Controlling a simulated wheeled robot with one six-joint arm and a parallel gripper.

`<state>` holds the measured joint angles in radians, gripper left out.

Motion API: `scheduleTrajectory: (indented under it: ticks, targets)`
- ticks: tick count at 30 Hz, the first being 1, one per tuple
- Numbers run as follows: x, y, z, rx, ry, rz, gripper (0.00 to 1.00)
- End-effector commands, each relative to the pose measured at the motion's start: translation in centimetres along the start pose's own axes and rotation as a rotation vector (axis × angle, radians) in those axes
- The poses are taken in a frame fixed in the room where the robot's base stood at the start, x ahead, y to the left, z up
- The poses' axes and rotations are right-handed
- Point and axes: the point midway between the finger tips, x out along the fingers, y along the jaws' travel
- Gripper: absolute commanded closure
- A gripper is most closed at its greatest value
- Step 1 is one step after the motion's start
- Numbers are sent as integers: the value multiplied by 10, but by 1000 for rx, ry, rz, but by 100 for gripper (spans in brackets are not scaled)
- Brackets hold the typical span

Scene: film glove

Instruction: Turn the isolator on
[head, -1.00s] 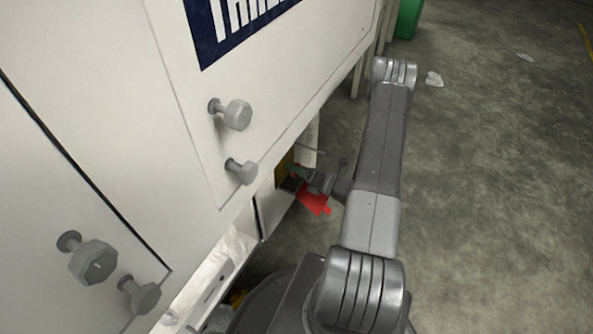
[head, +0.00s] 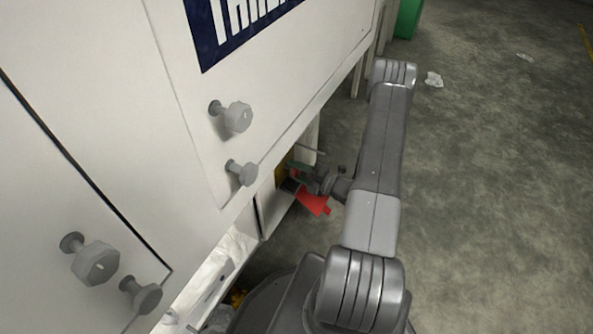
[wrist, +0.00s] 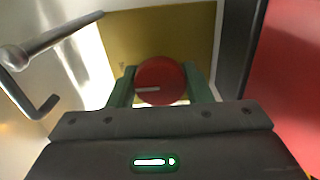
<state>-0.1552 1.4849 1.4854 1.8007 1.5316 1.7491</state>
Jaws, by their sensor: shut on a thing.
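The isolator shows in the wrist view as a round red knob (wrist: 160,80) with a pale line on its face. The line lies nearly level, running from the middle toward the left. Behind it is a yellow plate (wrist: 190,32). My gripper (wrist: 163,88) has a green finger on each side of the knob and is shut on it. In the head view my gripper (head: 299,168) is low beside the cabinet's lower edge, where the fingers and knob are small and partly hidden.
A bent metal handle (wrist: 55,42) juts in at the left of the wrist view. A red panel (wrist: 290,70) stands close at the right. The white cabinet (head: 190,150) carries several protruding grey knobs. Open concrete floor (head: 490,180) lies to the right.

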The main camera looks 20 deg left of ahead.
Motion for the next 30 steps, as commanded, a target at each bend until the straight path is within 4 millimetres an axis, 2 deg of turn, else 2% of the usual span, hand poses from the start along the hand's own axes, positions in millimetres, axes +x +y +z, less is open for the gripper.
scheduleTrajectory:
  ticks: [11,12,14,15,24,30]
  targets:
    - [0,0,0,5,-1,-1,78]
    - [0,0,0,5,-1,-1,47]
    - [0,0,0,5,-1,-1,35]
    - [0,0,0,5,-1,-1,33]
    - [-2,0,0,4,-1,0,33]
    - [-24,1,1,5,-4,0,33]
